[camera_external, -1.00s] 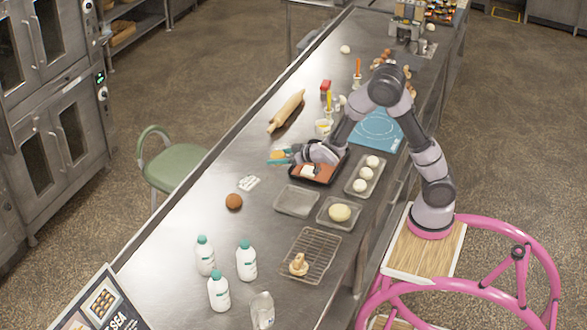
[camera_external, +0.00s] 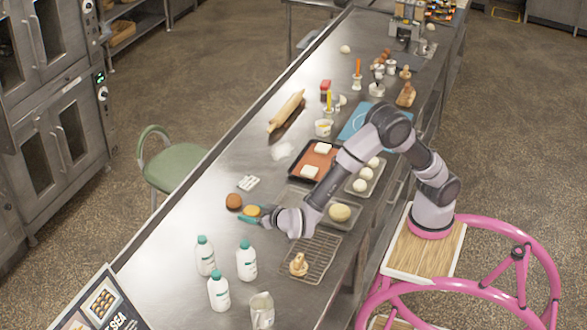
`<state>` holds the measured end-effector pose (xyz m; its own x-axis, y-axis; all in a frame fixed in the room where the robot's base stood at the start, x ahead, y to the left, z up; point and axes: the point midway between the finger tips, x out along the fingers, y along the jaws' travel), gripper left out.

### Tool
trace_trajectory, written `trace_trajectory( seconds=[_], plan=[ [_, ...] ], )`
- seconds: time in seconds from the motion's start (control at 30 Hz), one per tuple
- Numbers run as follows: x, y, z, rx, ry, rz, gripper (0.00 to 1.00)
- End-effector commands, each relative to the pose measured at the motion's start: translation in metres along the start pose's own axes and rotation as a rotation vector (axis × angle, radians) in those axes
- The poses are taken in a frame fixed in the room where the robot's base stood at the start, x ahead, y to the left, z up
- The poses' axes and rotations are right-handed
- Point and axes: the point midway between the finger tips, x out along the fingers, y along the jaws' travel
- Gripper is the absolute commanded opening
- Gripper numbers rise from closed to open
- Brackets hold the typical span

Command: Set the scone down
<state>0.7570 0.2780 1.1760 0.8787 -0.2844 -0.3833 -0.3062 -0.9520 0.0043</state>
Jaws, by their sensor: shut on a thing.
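The golden scone (camera_external: 252,211) is between the teal fingers of my gripper (camera_external: 250,215), which is shut on it. The gripper reaches out to the left over the steel counter, just right of a round brown bun (camera_external: 234,201). The scone looks very close to the bun. I cannot tell whether they touch, or whether the scone rests on the counter or is held above it.
A wire rack (camera_external: 322,246) with a small pale figure-like pastry (camera_external: 298,264) lies below my wrist. White bottles (camera_external: 246,262) with teal caps stand at the lower left. A white card (camera_external: 249,183) lies above the bun. A baking tray (camera_external: 296,171) holds pale squares.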

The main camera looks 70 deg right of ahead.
Motion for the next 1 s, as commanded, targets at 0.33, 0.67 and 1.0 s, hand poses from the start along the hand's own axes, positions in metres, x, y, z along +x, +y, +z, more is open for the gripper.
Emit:
trace_trajectory(
  seconds=[0.33,0.67,1.0],
  plan=[
    [-0.109,-0.047,0.084,0.027,0.001,0.062,0.15],
    [-0.122,-0.051,0.127,0.032,0.001,0.077,0.15],
    [-0.101,-0.051,0.178,0.030,0.001,0.076,0.15]
  ],
)
